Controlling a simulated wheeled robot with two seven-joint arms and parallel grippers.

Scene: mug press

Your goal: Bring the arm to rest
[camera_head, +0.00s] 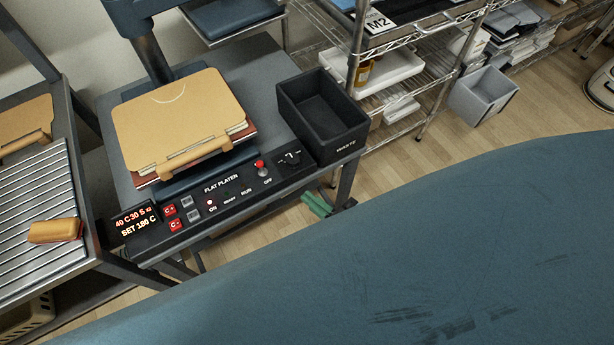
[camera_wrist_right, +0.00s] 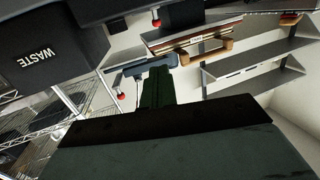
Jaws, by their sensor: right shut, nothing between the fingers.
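My right gripper (camera_head: 317,205) shows as small dark green fingers beside the front right leg of the press bench, below the bench top. In the wrist view its fingers (camera_wrist_right: 158,75) lie together, shut and empty, pointing towards the bench. The press (camera_head: 180,120) has a tan top plate with a handle, lying over a dark red and pale stack. Its control panel (camera_head: 215,197) has a red-knobbed lever, and a display reads about 40 C and SET 180 C. My left gripper is not in view.
A black WASTE bin (camera_head: 322,115) stands on the bench's right end, above my right gripper. A slatted table (camera_head: 45,210) with a yellow-orange block (camera_head: 55,230) is at left. Wire shelving (camera_head: 400,45) and a grey bin (camera_head: 483,95) stand behind. Wooden floor (camera_head: 420,135) between is clear.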

